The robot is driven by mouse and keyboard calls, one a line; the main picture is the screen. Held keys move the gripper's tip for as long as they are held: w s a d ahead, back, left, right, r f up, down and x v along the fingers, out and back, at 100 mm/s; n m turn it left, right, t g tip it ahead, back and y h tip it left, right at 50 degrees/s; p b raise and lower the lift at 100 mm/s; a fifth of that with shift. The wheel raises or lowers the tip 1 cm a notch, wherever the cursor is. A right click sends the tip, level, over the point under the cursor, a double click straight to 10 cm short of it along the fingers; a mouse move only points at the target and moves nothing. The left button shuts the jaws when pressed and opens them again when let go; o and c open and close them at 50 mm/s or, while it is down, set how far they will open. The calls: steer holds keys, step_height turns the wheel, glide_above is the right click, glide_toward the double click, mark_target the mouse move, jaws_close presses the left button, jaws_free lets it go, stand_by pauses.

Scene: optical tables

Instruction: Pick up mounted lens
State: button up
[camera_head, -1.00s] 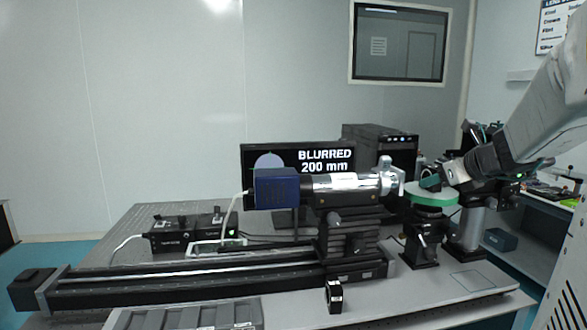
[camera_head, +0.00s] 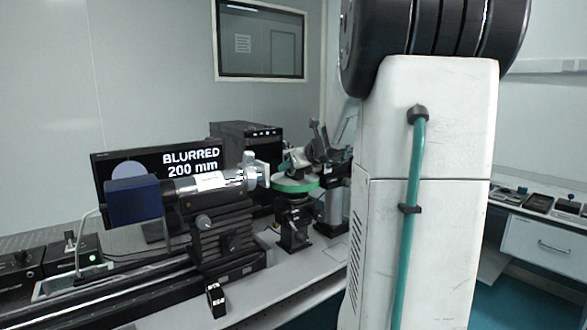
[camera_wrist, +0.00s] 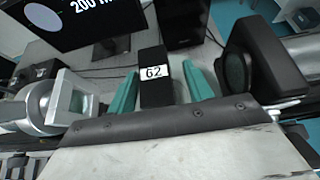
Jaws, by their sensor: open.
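In the wrist view, the two teal fingers of my gripper (camera_wrist: 160,72) are apart. A black block with a white label reading "62" (camera_wrist: 153,88) shows between them; whether they touch it is unclear. To the right is a black square frame with a round dark glass (camera_wrist: 236,73). I cannot tell which piece is the mounted lens. In the head view, a small black labelled piece (camera_head: 216,300) stands on the table in front of the rail. My arm hides much of the right side there, and the gripper is not clearly visible.
A blue box with a silver tube (camera_head: 205,183) sits on a rail-mounted stage. Its silver end (camera_wrist: 50,105) is close left of my gripper. A green-rimmed stand (camera_head: 295,187) is beside the tube. The monitor (camera_head: 110,165) reads "BLURRED 200 mm". A side bench (camera_head: 540,215) is at right.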

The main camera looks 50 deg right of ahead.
jaws_close()
steer(key=shift+r, duration=0.1)
